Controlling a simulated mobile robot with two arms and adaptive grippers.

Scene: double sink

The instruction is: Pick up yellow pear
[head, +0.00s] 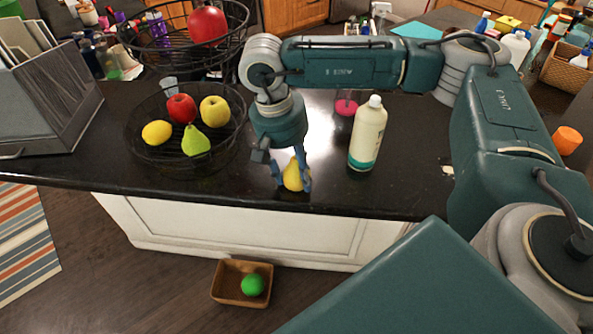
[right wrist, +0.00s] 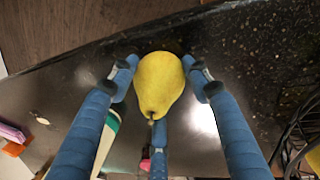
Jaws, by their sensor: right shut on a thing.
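The yellow pear (head: 292,176) is at the front edge of the black counter, between the fingers of my right gripper (head: 290,180). In the right wrist view the pear (right wrist: 159,84) has its stem toward the bottom of the picture, and the blue fingers of my right gripper (right wrist: 160,85) close around it from both sides, with a third finger below. I cannot tell whether the pear touches the counter. My left gripper does not show in the head view.
A wire basket (head: 131,142) with a red apple, a yellow apple, a lemon and a green pear stands left of my gripper. A white and green bottle (head: 367,134) stands close on the right. A wooden bowl (head: 226,294) with a green ball is on the floor below.

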